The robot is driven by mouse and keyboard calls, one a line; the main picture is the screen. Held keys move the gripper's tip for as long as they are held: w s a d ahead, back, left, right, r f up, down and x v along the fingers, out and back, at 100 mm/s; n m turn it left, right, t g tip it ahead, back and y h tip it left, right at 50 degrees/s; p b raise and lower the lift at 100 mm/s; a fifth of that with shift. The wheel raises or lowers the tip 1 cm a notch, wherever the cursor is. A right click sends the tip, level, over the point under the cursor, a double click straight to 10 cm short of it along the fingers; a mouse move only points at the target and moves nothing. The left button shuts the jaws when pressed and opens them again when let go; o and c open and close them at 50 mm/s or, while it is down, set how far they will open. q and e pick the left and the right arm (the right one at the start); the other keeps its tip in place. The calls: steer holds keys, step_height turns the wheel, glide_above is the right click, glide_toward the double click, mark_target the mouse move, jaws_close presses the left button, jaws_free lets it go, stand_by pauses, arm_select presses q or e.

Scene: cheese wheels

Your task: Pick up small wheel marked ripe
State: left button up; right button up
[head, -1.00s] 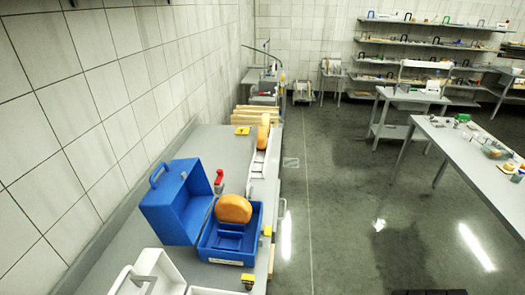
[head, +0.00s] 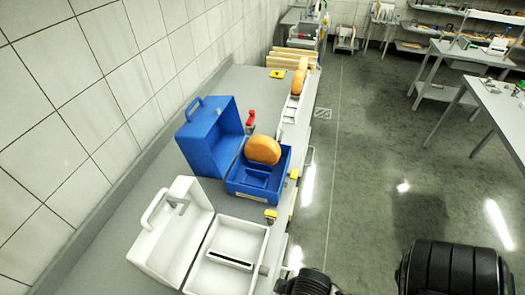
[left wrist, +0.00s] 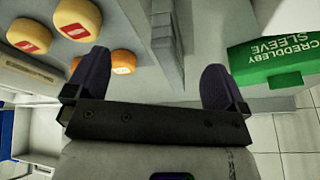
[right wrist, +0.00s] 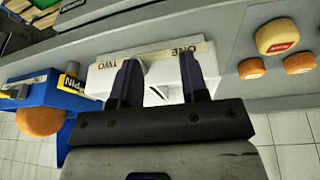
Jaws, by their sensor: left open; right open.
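In the left wrist view, several orange-yellow cheese wheels lie on a grey surface at upper left: a larger one (left wrist: 77,18) with a red label, and smaller ones, one (left wrist: 123,61) with a red label. In the right wrist view, a larger wheel (right wrist: 277,37) and two small wheels, one plain (right wrist: 252,68) and one red-labelled (right wrist: 298,63), sit at upper right. I cannot read "ripe" on any label. My left gripper (left wrist: 155,68) is open and empty, to the right of the wheels in its picture. My right gripper (right wrist: 162,72) is open, over a white case.
The open white case (head: 232,240) has tape marked ONE and TWO. Another wheel (head: 299,83) stands farther along the bench. A green box (left wrist: 275,60) marked CREDDLEBY SLEEVE is beside my left gripper.

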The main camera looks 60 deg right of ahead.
steer(key=shift+o, duration=0.4)
steer(key=shift+a, duration=0.15)
steer(key=o, duration=0.8)
steer(key=shift+c, duration=0.2)
steer(key=shift+o, duration=0.3)
steer(key=shift+r, duration=0.1)
